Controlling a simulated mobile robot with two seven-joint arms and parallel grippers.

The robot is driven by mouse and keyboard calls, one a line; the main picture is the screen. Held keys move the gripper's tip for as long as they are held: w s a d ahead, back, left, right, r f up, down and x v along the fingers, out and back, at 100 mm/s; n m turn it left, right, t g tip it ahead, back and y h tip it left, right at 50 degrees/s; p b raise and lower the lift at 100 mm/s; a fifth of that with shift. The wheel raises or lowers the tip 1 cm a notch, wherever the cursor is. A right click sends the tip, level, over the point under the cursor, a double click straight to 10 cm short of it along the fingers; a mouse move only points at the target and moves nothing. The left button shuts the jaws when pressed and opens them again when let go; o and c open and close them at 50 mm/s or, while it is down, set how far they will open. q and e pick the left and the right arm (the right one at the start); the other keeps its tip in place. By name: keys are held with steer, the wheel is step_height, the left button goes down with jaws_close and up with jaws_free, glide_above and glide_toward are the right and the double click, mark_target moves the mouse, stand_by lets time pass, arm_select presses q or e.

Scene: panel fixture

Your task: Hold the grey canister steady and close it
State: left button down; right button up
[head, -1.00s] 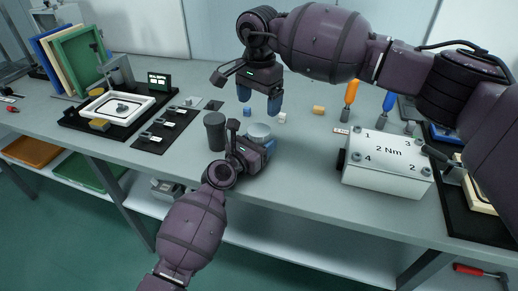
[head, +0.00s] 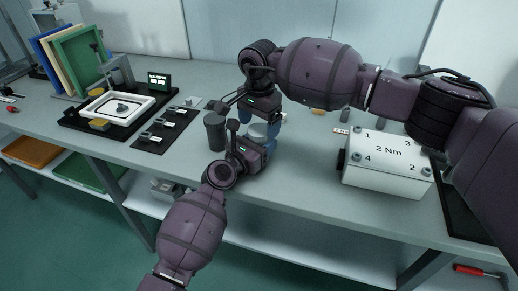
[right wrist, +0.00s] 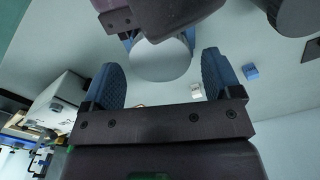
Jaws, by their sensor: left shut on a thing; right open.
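The light grey canister (head: 258,131) stands on the bench, partly hidden by both grippers. My left gripper (head: 258,141) is shut on it from the near side. My right gripper (head: 259,122) is open and points down just above the canister. In the right wrist view the canister's round, pale top (right wrist: 160,62) shows between and beyond the open blue fingers of the right gripper (right wrist: 163,78), with the left gripper's fingers at its sides. The right fingers appear apart from it. I cannot tell whether a lid is on it.
A dark grey cylinder (head: 215,131) stands close left of the canister. A white box marked 2 Nm (head: 388,165) is to the right. A white block (right wrist: 197,91) and a blue block (right wrist: 251,72) lie nearby. A black board (head: 165,128) with small parts is farther left.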

steer(key=shift+f, duration=0.75)
steer(key=c, duration=0.9)
steer(key=m, duration=1)
steer(key=o, duration=1)
